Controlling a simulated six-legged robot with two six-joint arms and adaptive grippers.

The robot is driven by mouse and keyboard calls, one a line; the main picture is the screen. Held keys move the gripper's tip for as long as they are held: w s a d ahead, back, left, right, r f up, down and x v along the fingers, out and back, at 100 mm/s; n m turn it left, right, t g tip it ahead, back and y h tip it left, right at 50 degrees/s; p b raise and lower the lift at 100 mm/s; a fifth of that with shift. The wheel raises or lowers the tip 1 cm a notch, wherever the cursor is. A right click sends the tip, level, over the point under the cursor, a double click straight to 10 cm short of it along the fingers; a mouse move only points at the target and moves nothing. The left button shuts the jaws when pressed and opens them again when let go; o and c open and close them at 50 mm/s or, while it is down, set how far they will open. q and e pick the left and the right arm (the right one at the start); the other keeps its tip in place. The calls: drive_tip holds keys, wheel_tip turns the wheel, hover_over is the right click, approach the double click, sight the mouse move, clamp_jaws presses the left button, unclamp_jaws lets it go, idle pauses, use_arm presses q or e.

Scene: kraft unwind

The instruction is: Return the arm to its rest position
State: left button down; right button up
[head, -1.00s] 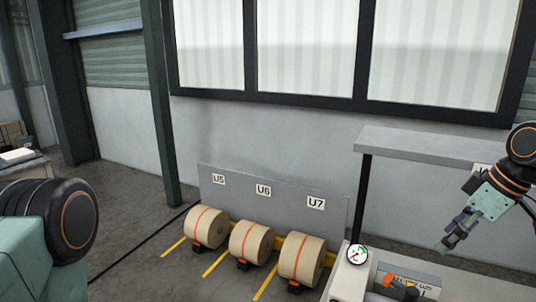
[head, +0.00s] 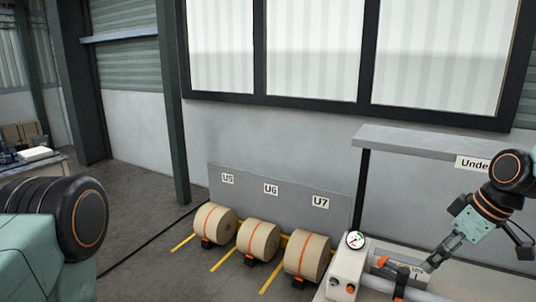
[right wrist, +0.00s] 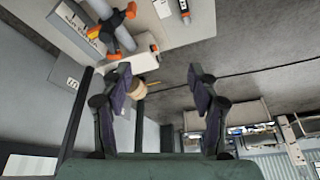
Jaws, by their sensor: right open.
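My right arm comes in from the right in the head view, and its right gripper (head: 434,262) points down and left over the bench. In the right wrist view the right gripper (right wrist: 160,82) has its two dark fingers spread well apart, with nothing between the tips. A grey pipe with orange handles (right wrist: 115,28) lies beyond the left finger, apart from it as far as I can tell. Part of my left arm shows at the lower left of the head view; its gripper is out of the picture.
The bench (head: 338,268) carries a round gauge (head: 355,240) and orange-handled fittings (head: 382,262). A grey shelf (head: 420,141) hangs above it. Brown paper rolls (head: 258,240) stand on the floor below labels U5, U6 and U7. The floor at left is open.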

drive_tip(key=s+a+f+m+g, duration=0.1)
drive_tip(key=s+a+f+m, duration=0.2)
drive_tip(key=f, duration=0.5)
drive_tip(key=s+a+f+g, duration=0.1)
drive_tip(key=s+a+f, duration=0.1)
drive_tip(key=a+f, duration=0.5)
drive_tip(key=s+a+f+m+g+h, duration=0.1)
drive_tip(key=s+f+m, duration=0.1)
drive_tip(key=s+f, duration=0.5)
drive_tip(key=s+a+f+m+h, duration=0.1)
drive_tip(key=s+f, duration=0.1)
drive_tip(key=s, duration=0.8)
drive_tip(key=s+a+f+m+g+h, duration=0.1)
drive_tip(key=s+f+m, duration=0.1)
drive_tip(key=s+f, duration=0.5)
wheel_tip(320, 180, down, 19)
drive_tip(key=s+b, duration=0.1)
drive_tip(key=b, duration=1.9)
drive_tip(key=shift+s+d+r+t+b, duration=0.15)
drive_tip(key=shift+s+d+t+b, duration=0.05)
drive_tip(key=shift+t+b, duration=0.15)
drive_tip(key=shift+s, duration=0.1)
drive_tip(key=shift+c, duration=1.9)
use_arm(q)
wheel_tip(320, 180, down, 21)
drive_tip(key=w, duration=0.1)
drive_tip(key=shift+w, duration=0.25)
